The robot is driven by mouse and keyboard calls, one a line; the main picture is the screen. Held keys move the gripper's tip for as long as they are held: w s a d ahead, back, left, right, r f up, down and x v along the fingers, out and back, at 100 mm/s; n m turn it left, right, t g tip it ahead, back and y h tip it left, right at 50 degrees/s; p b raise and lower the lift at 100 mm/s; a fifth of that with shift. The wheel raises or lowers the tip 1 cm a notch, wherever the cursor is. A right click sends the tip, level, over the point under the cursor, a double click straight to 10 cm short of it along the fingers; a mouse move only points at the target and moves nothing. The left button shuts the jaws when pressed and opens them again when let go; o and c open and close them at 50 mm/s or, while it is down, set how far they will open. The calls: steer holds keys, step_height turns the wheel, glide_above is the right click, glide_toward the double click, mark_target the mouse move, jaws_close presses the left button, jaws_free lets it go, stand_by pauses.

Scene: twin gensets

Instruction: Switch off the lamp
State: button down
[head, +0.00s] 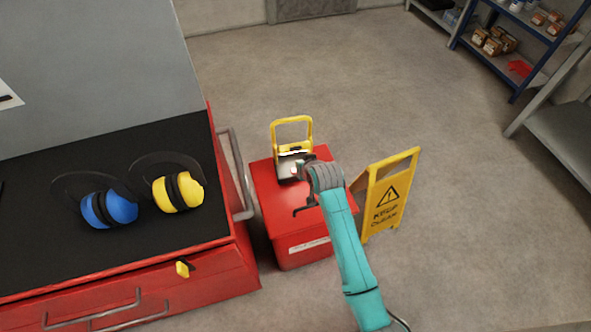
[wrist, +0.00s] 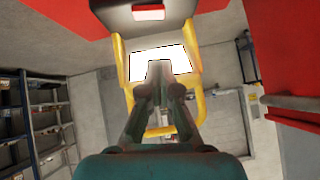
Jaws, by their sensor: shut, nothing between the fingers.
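The lamp (head: 289,163) stands on a red box in the head view, with a yellow tube frame and handle and a dark body. In the wrist view, which looks upside down, the lamp's yellow frame (wrist: 195,92) surrounds a bright white panel, so it looks lit. A small red and white piece (wrist: 148,13), perhaps its switch, shows on the dark part. My gripper (wrist: 158,68) is shut and empty, its fingertips in front of the bright panel. In the head view it is at the lamp's right side and partly hides it. I cannot tell whether they touch.
The red box (head: 283,233) bears the lamp. A yellow warning sign (head: 390,195) stands right of it. On the left is a red cabinet (head: 215,272) with a black top, carrying blue earmuffs (head: 108,209) and yellow earmuffs (head: 178,192). Shelves (head: 525,50) stand at the back right; floor between is clear.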

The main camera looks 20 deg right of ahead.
mark_target(293, 168)
steer(key=x, duration=0.4)
steer(key=shift+a+f, duration=0.1)
steer(key=shift+f, duration=0.2)
step_height(293, 168, down, 2)
steer(key=shift+a+f, duration=0.1)
steer(key=shift+a, duration=0.05)
steer(key=shift+a+f, duration=0.1)
steer(key=shift+f, duration=0.45)
